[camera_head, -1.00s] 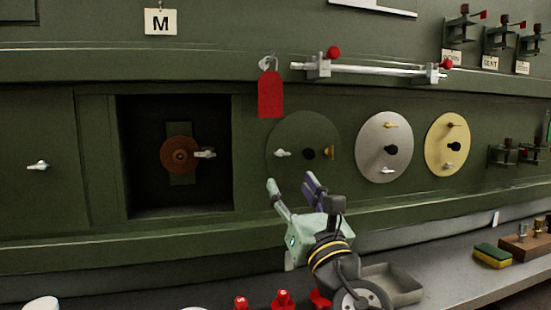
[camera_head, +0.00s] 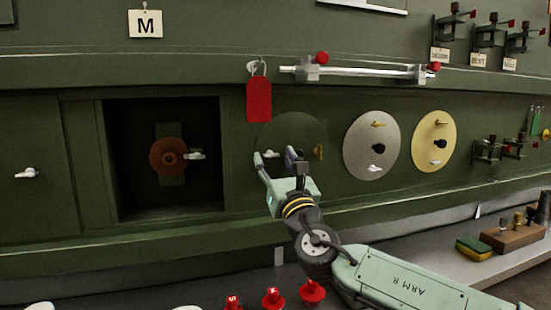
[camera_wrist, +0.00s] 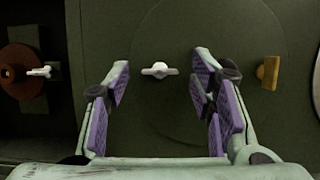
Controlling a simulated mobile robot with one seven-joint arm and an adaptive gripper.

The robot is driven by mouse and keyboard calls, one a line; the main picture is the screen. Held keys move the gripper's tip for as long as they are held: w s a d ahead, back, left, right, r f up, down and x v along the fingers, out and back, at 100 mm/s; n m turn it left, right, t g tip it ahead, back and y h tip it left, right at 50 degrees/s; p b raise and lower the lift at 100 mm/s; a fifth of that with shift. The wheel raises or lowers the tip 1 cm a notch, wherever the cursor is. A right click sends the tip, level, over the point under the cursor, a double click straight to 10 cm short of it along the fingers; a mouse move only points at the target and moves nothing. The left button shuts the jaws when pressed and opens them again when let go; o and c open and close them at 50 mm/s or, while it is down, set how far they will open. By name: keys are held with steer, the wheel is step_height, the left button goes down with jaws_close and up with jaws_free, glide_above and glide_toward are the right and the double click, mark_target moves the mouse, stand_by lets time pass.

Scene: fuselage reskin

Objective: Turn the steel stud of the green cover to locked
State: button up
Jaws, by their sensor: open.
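The green cover (camera_head: 288,128) is a round dark green disc on the green wall, also in the wrist view (camera_wrist: 205,25). Its steel stud (camera_head: 269,154) is a small silver wing on its left side. In the wrist view the stud (camera_wrist: 159,69) lies with its wings horizontal. A brass stud (camera_head: 318,152) on the cover's right side stands upright in the wrist view (camera_wrist: 268,72). My gripper (camera_head: 276,160) is open in front of the cover. In the wrist view its purple-padded fingers (camera_wrist: 160,82) stand either side of the steel stud, apart from it. The cover's black knob is hidden.
A red tag (camera_head: 259,99) hangs just above and left of the cover. A clamped rod (camera_head: 360,71) runs above. Grey (camera_head: 358,160) and yellow (camera_head: 423,155) discs are to the right. An open recess (camera_head: 125,155) with a rusty disc (camera_head: 160,167) is to the left.

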steer(key=shift+c, duration=0.5)
steer(key=c, duration=1.1)
